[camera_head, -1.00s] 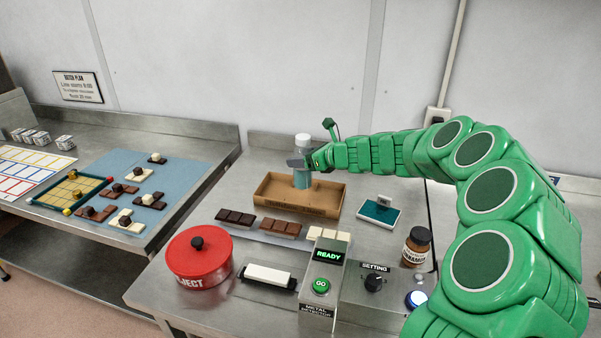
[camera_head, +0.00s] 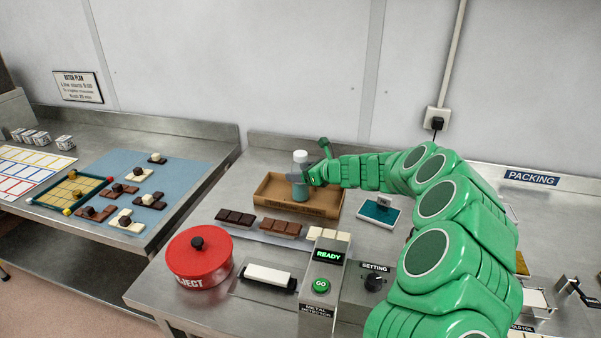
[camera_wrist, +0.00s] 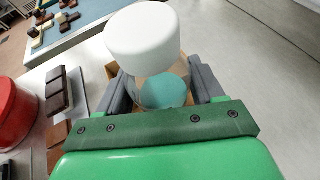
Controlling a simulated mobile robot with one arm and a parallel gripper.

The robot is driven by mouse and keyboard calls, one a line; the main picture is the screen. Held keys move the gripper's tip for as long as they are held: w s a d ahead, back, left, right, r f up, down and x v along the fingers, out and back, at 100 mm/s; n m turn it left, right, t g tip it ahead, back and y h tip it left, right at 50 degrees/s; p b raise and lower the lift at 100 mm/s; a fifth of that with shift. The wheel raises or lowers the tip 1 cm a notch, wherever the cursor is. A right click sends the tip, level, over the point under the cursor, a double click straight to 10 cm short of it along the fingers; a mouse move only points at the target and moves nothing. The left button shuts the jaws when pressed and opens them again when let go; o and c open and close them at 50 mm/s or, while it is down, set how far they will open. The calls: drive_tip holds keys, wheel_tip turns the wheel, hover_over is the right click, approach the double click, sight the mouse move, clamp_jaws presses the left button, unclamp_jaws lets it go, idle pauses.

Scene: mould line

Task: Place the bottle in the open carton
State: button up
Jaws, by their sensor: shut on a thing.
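The bottle (camera_head: 300,188) has a white cap and a clear body with teal contents. It stands upright within the outline of the open carton (camera_head: 322,208), a shallow brown box on the steel bench. My gripper (camera_head: 303,178) is shut on the bottle from the right. In the wrist view the bottle's white cap (camera_wrist: 142,38) and teal contents (camera_wrist: 163,92) show between the two grey fingers. The carton lies below and behind it there, mostly hidden. I cannot tell whether the bottle's base touches the carton floor.
Chocolate bars (camera_head: 280,228) lie in front of the carton. A red reject pot (camera_head: 198,262) stands front left, and the metal detector (camera_head: 322,285) in front. A teal pad (camera_head: 380,212) lies right of the carton. The blue mat (camera_head: 180,170) is on the left bench.

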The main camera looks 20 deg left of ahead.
drive_tip(key=shift+f, duration=0.1)
drive_tip(key=o, duration=1.2)
drive_tip(key=shift+o, duration=0.2)
drive_tip(key=v, duration=1.2)
